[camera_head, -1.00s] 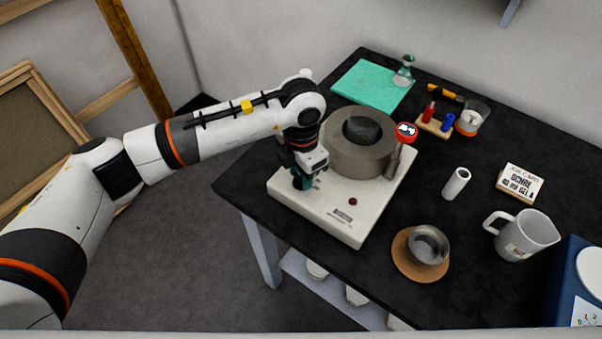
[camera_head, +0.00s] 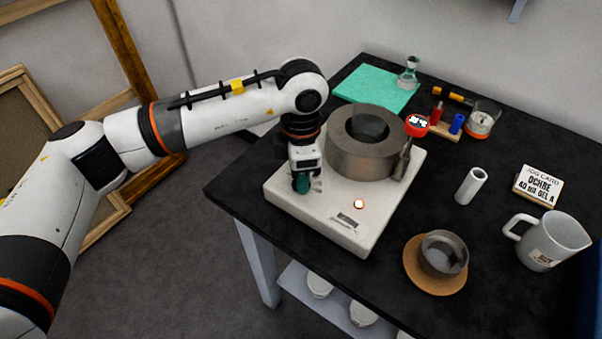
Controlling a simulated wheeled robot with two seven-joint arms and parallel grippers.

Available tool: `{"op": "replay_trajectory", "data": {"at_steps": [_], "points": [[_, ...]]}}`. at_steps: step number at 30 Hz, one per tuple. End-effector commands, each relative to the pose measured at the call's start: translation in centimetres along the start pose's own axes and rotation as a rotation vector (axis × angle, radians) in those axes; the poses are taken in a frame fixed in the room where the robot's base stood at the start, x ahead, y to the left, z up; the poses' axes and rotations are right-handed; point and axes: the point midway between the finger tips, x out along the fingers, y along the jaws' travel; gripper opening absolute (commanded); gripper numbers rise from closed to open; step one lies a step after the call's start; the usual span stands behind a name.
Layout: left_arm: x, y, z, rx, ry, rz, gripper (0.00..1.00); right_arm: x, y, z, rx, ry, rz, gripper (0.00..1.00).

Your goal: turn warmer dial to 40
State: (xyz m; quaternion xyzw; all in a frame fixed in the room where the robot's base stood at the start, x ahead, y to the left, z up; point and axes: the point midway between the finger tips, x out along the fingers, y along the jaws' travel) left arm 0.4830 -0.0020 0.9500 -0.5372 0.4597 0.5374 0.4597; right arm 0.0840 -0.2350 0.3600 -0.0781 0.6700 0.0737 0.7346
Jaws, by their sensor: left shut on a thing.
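The warmer is a cream box (camera_head: 318,222) with a thick grey ring-shaped heating block (camera_head: 362,160) on top and a dark vessel opening in its middle. A small lamp (camera_head: 358,204) on its top glows orange-white. My left gripper (camera_head: 301,187) points down at the left front of the warmer's top and is shut on the dial there. The gripper hides the dial, so its marks and setting cannot be read. A red round thermometer (camera_head: 417,125) stands at the block's right side, its display lit with digits too small to read surely. My right gripper is out of view.
A teal mat (camera_head: 376,91) and glass flask (camera_head: 409,74) lie behind.

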Motion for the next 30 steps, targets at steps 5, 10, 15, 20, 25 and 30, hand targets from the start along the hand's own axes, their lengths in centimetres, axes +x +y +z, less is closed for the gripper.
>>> {"op": "replay_trajectory", "data": {"at_steps": [5, 10, 15, 20, 25, 30], "points": [[-0.1, 0.0, 0.0, -0.001, 0.000, -0.001, 0.12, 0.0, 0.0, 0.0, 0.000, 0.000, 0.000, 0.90], [-0.1, 0.0, 0.0, -0.002, 0.000, -0.001, 0.46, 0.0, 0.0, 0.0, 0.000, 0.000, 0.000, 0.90], [-0.1, 0.0, 0.0, -0.002, 0.000, -0.001, 0.56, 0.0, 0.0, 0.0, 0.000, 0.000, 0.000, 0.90], [-0.1, 0.0, 0.0, -0.002, 0.000, 0.000, 0.56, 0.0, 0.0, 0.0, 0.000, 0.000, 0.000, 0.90], [-1.3, -0.1, 0.0, -0.002, 0.001, -0.003, 0.56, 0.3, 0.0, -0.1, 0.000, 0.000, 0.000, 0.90], [-4.6, -0.1, -0.1, -0.002, 0.003, -0.006, 0.56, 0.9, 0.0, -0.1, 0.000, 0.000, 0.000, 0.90]]}}
